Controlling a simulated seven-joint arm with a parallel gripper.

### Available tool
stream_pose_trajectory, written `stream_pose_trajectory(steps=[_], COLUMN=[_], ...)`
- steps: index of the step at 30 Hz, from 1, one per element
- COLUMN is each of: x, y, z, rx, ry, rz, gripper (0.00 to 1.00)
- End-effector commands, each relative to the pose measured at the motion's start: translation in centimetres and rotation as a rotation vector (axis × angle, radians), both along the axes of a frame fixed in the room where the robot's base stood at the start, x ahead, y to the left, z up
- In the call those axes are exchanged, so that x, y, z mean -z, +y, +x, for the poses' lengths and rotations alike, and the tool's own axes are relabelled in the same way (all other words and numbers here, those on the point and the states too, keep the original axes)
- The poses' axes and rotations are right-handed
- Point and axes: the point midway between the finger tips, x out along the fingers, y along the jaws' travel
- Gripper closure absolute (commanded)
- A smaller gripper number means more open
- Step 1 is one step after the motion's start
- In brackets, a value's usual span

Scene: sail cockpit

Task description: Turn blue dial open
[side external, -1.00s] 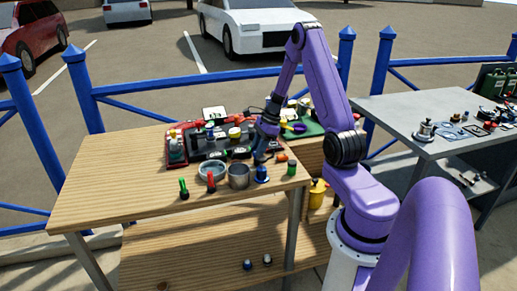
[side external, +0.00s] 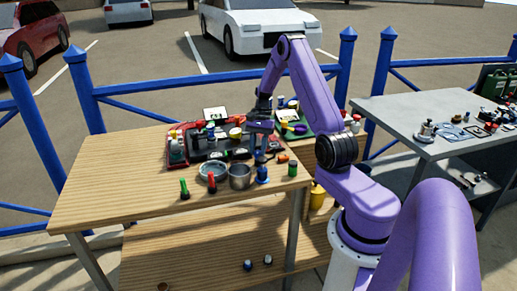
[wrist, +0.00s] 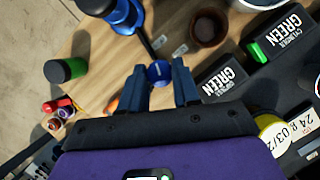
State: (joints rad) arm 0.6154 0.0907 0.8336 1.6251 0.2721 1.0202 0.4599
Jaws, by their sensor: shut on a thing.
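My gripper (wrist: 158,74) points down over the table, with its two dark fingers on either side of a small blue round piece (wrist: 158,71). It is shut on this piece, which looks like the blue dial; pale marks show on its face. In the side view my gripper (side external: 261,150) is above the table's right part, just over a blue upright item (side external: 262,173). This taller blue item (wrist: 122,12) also shows at the top of the wrist view, with a dark rod beside it. The small blue piece cannot be made out in the side view.
A metal pot (side external: 239,176) and a red-topped item (side external: 211,182) stand nearby. The table's left half (side external: 110,180) is clear.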

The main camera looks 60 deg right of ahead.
Motion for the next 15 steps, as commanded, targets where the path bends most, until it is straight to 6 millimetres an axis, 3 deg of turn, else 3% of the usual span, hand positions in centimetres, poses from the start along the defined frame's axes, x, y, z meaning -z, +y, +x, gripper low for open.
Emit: stream_pose_trajectory(steps=[15], x=[-0.08], y=[0.07], z=[0.15], rx=[-0.182], ry=[-0.001], rz=[0.000], gripper=[0.99])
